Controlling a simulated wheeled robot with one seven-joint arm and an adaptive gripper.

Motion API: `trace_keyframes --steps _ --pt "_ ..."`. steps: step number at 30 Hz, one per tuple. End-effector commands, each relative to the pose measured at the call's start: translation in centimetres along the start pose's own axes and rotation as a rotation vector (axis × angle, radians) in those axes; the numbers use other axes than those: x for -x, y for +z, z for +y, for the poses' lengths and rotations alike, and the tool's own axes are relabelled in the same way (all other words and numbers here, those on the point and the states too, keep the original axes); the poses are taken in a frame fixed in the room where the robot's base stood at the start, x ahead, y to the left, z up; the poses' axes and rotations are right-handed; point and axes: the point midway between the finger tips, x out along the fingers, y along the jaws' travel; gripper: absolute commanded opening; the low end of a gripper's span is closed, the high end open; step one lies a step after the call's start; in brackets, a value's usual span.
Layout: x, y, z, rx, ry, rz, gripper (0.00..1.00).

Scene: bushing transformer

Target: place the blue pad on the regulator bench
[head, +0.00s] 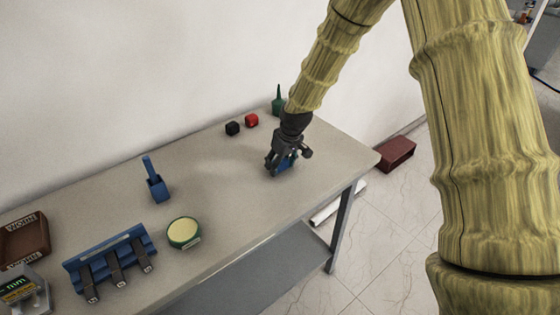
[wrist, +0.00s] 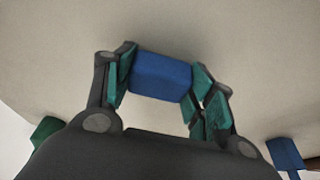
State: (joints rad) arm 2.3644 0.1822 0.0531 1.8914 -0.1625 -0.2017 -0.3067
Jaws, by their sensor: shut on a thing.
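The blue pad (wrist: 161,76) is a small blue block between the two fingers of my gripper (wrist: 160,84) in the wrist view. My gripper is shut on it, with a teal finger pad at each side. In the head view my gripper (head: 281,163) is low over the right part of the grey bench (head: 225,185), and some blue of the pad (head: 285,164) shows between the fingers. I cannot tell whether the pad touches the bench top.
A black cube (head: 232,128), a red cube (head: 251,120) and a green bottle (head: 279,101) stand along the back. A blue holder (head: 158,188), a round green-and-yellow tin (head: 184,232) and a blue rack (head: 108,262) stand to the left. The bench top around my gripper is clear.

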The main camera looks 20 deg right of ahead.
Motion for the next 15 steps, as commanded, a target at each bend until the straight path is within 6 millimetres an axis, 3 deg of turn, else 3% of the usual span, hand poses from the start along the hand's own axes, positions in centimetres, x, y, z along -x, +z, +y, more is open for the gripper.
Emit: trace_keyframes --steps 12,13,15 --pt "-0.50 0.15 -0.03 0.001 0.000 0.000 0.35" --pt "-0.46 0.12 -0.03 0.001 0.000 0.001 0.58" --pt "-0.44 0.12 -0.02 0.001 0.000 0.001 0.71"
